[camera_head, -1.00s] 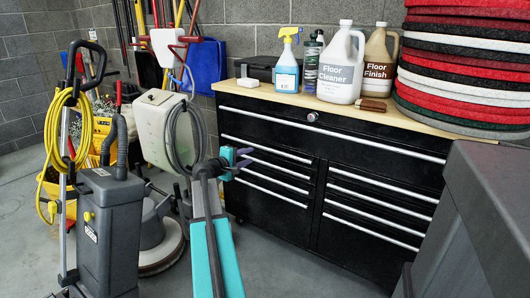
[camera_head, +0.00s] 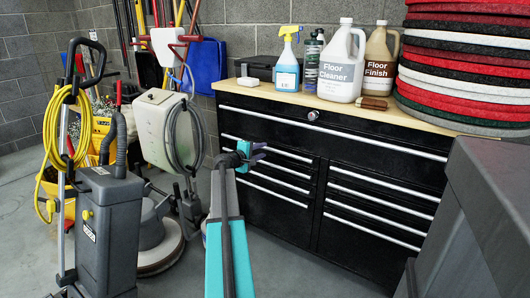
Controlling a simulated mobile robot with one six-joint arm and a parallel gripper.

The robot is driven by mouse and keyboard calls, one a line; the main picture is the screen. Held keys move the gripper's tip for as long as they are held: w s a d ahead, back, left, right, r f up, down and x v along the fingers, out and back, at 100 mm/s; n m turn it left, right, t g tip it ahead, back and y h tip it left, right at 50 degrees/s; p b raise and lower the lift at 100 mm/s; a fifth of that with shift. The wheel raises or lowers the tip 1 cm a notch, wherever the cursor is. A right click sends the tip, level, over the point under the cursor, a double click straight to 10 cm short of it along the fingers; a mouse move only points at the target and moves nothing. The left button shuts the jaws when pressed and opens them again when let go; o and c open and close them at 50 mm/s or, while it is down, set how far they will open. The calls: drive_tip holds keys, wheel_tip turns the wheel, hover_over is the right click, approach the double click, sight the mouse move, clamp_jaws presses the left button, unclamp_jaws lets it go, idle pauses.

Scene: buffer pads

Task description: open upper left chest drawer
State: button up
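The black chest (camera_head: 300,220) stands against the back wall with its drawers flush with the front. Under one full-width top drawer are two columns of narrower drawers. The upper left drawer of the left column has a long silver bar handle (camera_head: 290,156), partly hidden by my gripper. My gripper (camera_head: 258,153), with teal and purple parts, overlaps the left half of that handle. Whether it touches the handle, and whether its fingers are apart, I cannot tell.
Bottles, including a floor cleaner jug (camera_head: 342,65), stand on the chest's wooden top (camera_head: 250,87). Round floor pads (camera_head: 465,70) are stacked at right. Floor machines (camera_head: 105,215) stand at left. A grey block (camera_head: 480,210) fills the right foreground. Bare floor (camera_head: 300,270) lies before the chest.

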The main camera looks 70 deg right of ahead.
sight(267, 149)
drive_tip(key=shift+x, duration=1.85)
clamp_jaws()
drive_tip(key=shift+s+a, duration=0.1)
drive_tip(key=shift+a, duration=0.05)
drive_tip(key=shift+s, duration=0.1)
